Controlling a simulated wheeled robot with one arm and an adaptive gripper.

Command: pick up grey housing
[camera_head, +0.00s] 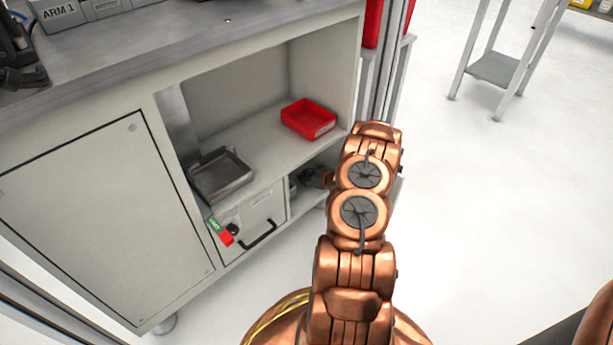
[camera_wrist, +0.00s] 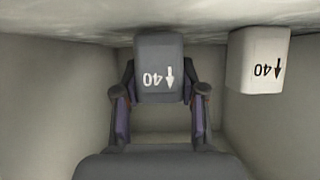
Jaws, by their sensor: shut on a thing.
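The grey housing (camera_wrist: 159,68) is a dark grey block marked "40" with an arrow, seen in the middle of the wrist view. My gripper (camera_wrist: 159,92) has one finger on each side of it and is shut on it. I cannot tell whether the housing touches the surface under it. In the head view my arm reaches to the lower right opening of the cabinet, and the housing is hidden there.
A pale block (camera_wrist: 257,62), also marked "40", stands close to the right of the housing. Pale walls (camera_wrist: 55,95) flank my gripper. The cabinet shelf holds a red bin (camera_head: 309,119) and a metal tray (camera_head: 221,176). A drawer (camera_head: 255,222) is left of the opening.

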